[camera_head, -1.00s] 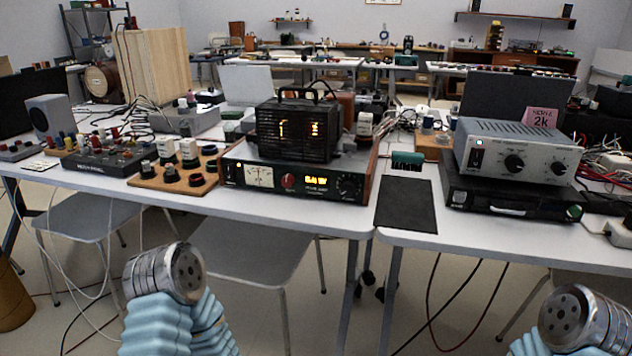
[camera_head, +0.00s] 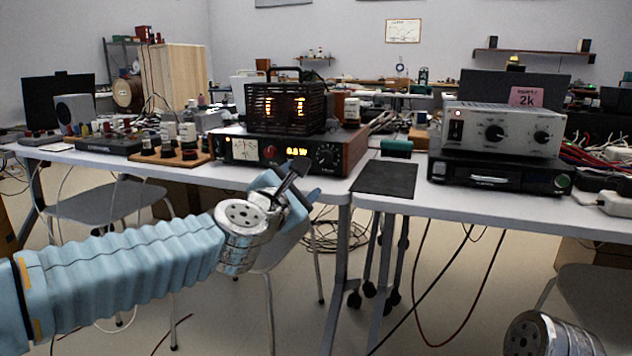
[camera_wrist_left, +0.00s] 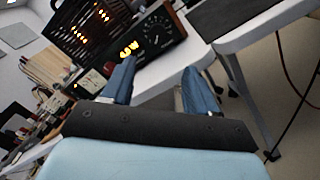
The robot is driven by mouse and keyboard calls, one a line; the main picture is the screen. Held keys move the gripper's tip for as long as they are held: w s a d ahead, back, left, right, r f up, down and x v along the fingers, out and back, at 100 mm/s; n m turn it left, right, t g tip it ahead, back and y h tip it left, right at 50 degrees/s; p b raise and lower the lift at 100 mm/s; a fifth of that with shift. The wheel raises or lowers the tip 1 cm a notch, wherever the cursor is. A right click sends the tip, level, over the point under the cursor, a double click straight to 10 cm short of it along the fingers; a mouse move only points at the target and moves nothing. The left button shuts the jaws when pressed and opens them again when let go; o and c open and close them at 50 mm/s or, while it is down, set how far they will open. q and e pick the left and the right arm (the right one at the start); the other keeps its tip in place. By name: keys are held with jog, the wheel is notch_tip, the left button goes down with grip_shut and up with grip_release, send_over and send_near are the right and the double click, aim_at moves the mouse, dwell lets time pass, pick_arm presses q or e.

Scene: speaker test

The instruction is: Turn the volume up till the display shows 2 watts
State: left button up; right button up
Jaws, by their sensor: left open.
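The amplifier (camera_head: 236,148) has a wood-sided case and stands at the table's front edge. Its front has a needle meter, a red knob, a lit yellow display (camera_head: 297,152) and a black dial knob (camera_head: 326,155) at the right end. The display's digits are too small to read surely. In the left wrist view the knob (camera_wrist_left: 157,32) and the tilted display (camera_wrist_left: 128,48) lie ahead of the fingers. My left gripper (camera_head: 306,178) is open and empty, in front of and below the knob, apart from it. Its blue fingers show in the wrist view (camera_wrist_left: 160,75). My right gripper is out of view.
A black caged unit with glowing tubes (camera_head: 290,110) sits on the amplifier. A wooden board with switches (camera_head: 160,158) stands left. A dark mat (camera_head: 386,179) lies right, then a silver device (camera_head: 470,120) on a black box (camera_head: 455,178).

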aim_at(325, 158)
pick_arm(q)
jog(key=p+x, duration=0.1)
jog(key=x, duration=0.3)
jog(key=p+x, duration=0.1)
jog(key=x, duration=0.4)
jog(key=p+x, duration=0.1)
jog(key=x, duration=0.3)
jog(key=shift+w+r, duration=0.3)
jog(key=shift+c, duration=0.3)
jog(key=c, duration=1)
